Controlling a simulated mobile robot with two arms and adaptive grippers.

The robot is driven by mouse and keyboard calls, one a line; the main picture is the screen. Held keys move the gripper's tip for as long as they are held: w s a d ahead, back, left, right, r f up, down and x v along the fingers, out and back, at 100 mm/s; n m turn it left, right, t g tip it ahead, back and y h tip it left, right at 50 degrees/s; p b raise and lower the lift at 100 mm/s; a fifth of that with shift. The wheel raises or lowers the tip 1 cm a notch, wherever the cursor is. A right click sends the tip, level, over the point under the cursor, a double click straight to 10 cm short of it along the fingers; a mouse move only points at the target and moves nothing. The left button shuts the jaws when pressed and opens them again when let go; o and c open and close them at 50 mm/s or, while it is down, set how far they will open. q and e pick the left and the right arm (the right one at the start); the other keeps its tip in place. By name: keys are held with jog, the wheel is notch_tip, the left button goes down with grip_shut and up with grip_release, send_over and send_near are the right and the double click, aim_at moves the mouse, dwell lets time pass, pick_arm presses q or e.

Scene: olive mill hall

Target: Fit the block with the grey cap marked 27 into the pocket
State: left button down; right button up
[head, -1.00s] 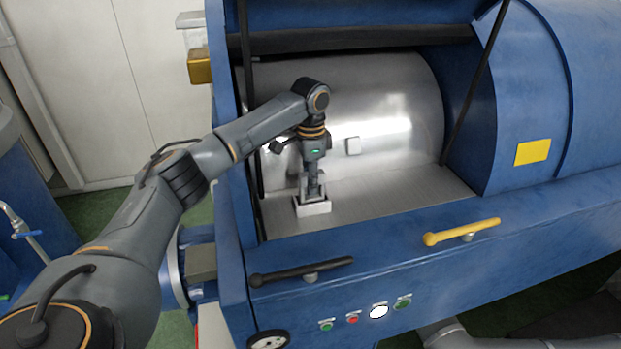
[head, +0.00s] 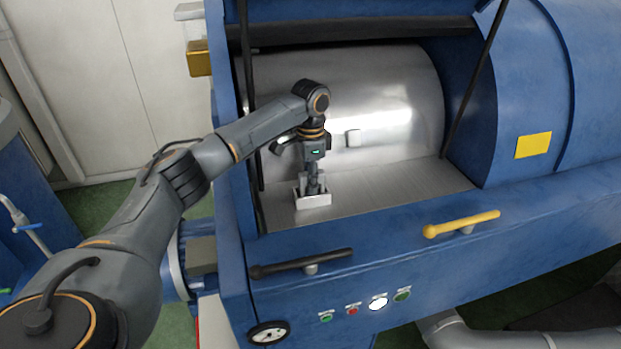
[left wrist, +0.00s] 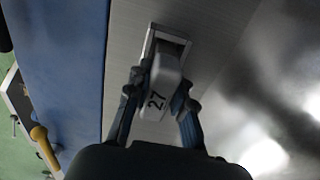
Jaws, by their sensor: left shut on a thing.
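The block with the grey cap marked 27 (left wrist: 163,82) is between the fingers of my left gripper (left wrist: 158,100), which is shut on it. The pocket (head: 314,203) is a light metal box with a raised rim on the machine's metal ledge. In the left wrist view, the pocket's rim (left wrist: 150,44) and part of its dark opening show beyond the cap. The cap covers the rest of the opening. In the head view, my left gripper (head: 313,187) points down at the pocket, and its fingers hide the block. I cannot tell how deep the block's lower end is. My right gripper is not in view.
Dark struts flank the opening. A black handle (head: 300,263) and a yellow handle (head: 462,224) are on the blue front. Bare ledge (head: 400,187) lies right of the pocket.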

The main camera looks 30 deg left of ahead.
pick_arm(q)
jog(key=c, duration=1.1)
grip_release()
jog(key=shift+r, duration=0.1)
notch_tip(320, 180, up, 12)
jog(key=shift+f, duration=0.1)
